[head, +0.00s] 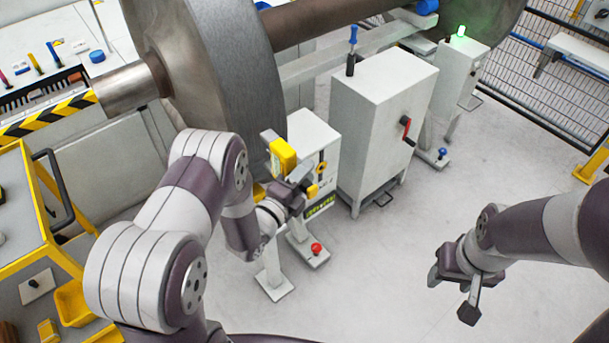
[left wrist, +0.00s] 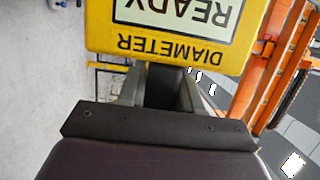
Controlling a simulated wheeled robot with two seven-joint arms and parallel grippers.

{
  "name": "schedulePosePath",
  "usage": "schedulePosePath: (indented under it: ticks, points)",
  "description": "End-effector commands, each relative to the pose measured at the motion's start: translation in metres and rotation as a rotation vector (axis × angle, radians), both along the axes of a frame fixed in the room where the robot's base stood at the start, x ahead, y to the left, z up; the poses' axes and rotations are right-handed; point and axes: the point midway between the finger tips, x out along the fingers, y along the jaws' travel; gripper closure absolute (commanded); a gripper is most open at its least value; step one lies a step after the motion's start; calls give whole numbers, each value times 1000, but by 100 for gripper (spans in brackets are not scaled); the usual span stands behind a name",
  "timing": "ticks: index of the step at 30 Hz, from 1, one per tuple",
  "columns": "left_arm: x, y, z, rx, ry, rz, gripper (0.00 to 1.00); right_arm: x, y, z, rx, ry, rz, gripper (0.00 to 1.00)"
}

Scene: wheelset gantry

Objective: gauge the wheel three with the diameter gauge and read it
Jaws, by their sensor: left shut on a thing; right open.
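The yellow diameter gauge (head: 283,157) is in my left gripper (head: 291,183), close to the lower right edge of the large grey wheel (head: 222,70). I cannot tell whether it touches the wheel. In the left wrist view the gauge (left wrist: 165,42) shows upside down, with "DIAMETER" on its body and "READY" on its pale display. My left gripper (left wrist: 165,90) is shut on it. No wheel number is legible. My right gripper (head: 457,290) is open and empty over the floor at the right.
A white cabinet (head: 382,120) with a red-handled crank stands right of the wheel. A smaller white box (head: 312,150) is just behind the gauge. A yellow-edged cart (head: 30,235) stands at the left. The floor (head: 390,250) between my grippers is clear.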

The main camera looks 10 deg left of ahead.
Motion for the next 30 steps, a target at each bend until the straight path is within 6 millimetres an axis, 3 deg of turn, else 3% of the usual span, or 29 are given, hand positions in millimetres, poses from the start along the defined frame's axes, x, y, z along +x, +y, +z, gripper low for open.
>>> schedulePosePath:
  ticks: [30]
  points:
    - [1, 2, 1, 0, -3, 0, 100, 0, 0, -5, 0, 0, 0, 47]
